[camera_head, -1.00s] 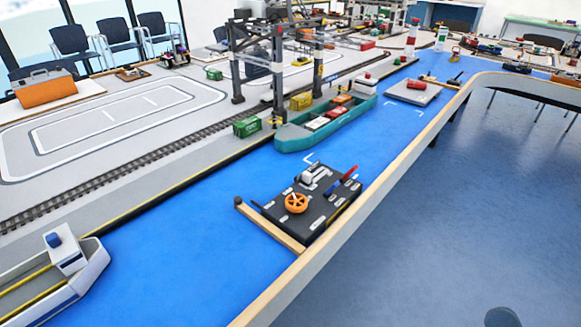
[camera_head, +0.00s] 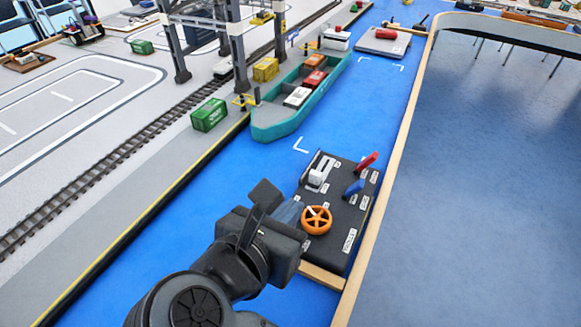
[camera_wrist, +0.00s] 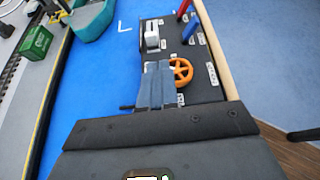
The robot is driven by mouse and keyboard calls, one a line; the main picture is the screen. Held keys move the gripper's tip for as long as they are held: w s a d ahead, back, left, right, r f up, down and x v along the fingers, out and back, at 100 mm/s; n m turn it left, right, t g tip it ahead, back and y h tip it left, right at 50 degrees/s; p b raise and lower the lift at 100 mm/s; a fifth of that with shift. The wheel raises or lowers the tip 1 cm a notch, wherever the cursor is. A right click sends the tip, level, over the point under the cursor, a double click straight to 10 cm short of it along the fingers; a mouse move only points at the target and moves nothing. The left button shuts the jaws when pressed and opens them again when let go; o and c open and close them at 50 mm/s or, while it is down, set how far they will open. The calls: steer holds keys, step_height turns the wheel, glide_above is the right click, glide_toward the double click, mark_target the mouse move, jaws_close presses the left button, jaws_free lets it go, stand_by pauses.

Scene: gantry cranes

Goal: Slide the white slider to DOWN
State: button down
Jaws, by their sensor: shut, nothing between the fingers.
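The black control panel (camera_head: 336,240) lies on the blue surface at the wooden edge. The white slider (camera_head: 321,170) is at the panel's far left corner; it also shows in the wrist view (camera_wrist: 152,39), near the top. Its label is too small to read. My gripper (camera_head: 296,206) is shut and empty, at the panel's left side beside the orange wheel. It is short of the slider and does not touch it. In the wrist view the shut fingers (camera_wrist: 158,67) point toward the slider, with a gap between.
The orange wheel (camera_head: 317,220) is just right of my fingers. A blue lever (camera_head: 353,188) and a red lever (camera_head: 367,161) stand right of the slider. A teal ship (camera_head: 298,105) lies beyond the panel. Blue surface left of the panel is clear.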

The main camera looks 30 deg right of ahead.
steer(key=a, duration=0.2)
glide_toward(314, 178)
steer(key=shift+w+d+f+y+p, duration=0.25)
steer(key=shift+d+f, duration=0.15)
steer(key=shift+f, duration=0.2)
steer(key=shift+w+d+f+y+p, duration=0.2)
steer(key=shift+w+d+f, duration=0.15)
steer(key=shift+f, duration=0.25)
steer(key=d, duration=0.1)
steer(key=w+d, duration=0.1)
steer(key=shift+w+d+p, duration=0.3)
steer(key=shift+w+p, duration=0.05)
steer(key=shift+w+d, duration=0.25)
steer(key=shift+d, duration=0.1)
